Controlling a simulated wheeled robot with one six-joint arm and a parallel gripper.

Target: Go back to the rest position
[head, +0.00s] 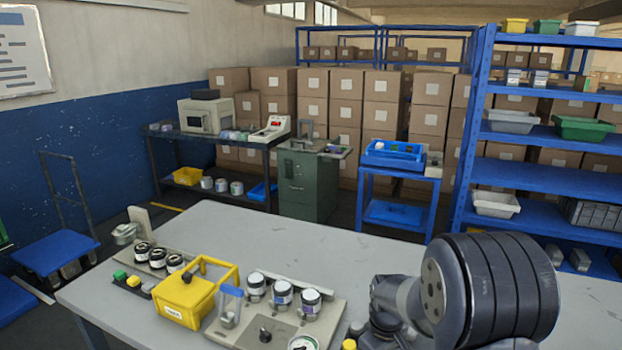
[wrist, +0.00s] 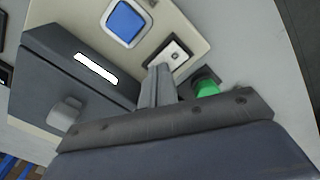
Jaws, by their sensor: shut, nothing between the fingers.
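My gripper (wrist: 158,88) shows in the wrist view as two grey fingers pressed together with nothing between them. Its tips are in front of a small pale plate with a dark spot (wrist: 174,54) on a beige panel; I cannot tell whether they touch it. A green button (wrist: 206,88) is just right of the fingers. In the head view my arm fills the lower right, over the table, and hides its gripper end.
In the wrist view, the panel carries a blue square (wrist: 126,21), and a dark grey box (wrist: 75,65) stands left. In the head view, the grey table (head: 330,245) holds a yellow caddy (head: 185,300) and several jars (head: 283,293). A blue shelf (head: 540,180) stands behind. The table's middle back is clear.

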